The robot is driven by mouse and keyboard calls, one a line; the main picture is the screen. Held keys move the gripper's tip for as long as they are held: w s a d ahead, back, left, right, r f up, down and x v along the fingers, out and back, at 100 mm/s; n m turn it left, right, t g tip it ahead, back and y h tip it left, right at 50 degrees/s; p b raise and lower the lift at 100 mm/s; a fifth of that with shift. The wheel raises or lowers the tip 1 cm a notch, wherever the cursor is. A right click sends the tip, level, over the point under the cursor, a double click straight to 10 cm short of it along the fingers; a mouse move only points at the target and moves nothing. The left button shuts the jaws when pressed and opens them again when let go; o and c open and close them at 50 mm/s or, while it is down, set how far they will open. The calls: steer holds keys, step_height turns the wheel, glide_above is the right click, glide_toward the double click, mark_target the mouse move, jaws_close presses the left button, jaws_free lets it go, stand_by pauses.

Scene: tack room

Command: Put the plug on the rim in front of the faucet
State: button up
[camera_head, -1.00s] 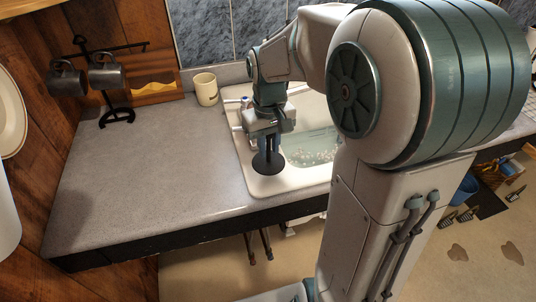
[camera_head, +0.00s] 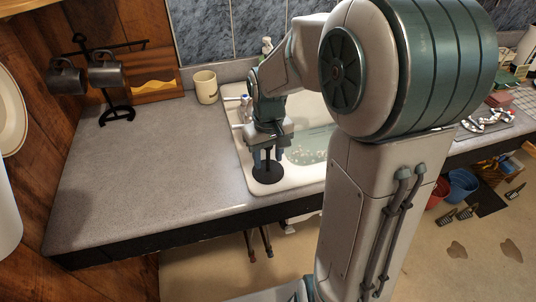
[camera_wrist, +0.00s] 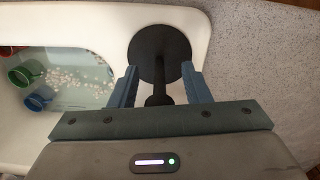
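The plug (camera_head: 268,172) is a black disc with a thin upright stem. It appears to rest on the pale rim (camera_head: 262,188) at the sink's near left corner. In the wrist view the plug (camera_wrist: 160,45) lies over the rim beside the basin. My gripper (camera_head: 268,154) is above the disc. In the wrist view my gripper (camera_wrist: 160,85) has its two blue fingers spread on either side of the stem, with gaps between. Faucet parts (camera_head: 238,98) show at the sink's left side; the rest is hidden behind my arm.
The basin holds water with foam (camera_wrist: 75,80), a green mug (camera_wrist: 25,72), a blue mug (camera_wrist: 40,98) and a red item partly cut off. The grey counter (camera_head: 150,170) to the left is mostly clear.

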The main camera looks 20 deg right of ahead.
step_height(320, 180, up, 12)
steer(key=shift+r, duration=0.1)
steer(key=s+f+m+t, duration=0.1)
steer(key=s+f, duration=0.1)
steer(key=s, duration=0.5)
steer(key=s+f+t, duration=0.2)
steer(key=s+f, duration=0.1)
steer(key=s, duration=0.4)
steer(key=shift+s+m, duration=0.2)
steer(key=shift+m, duration=0.2)
stand_by(0.5)
steer(key=shift+c, duration=1)
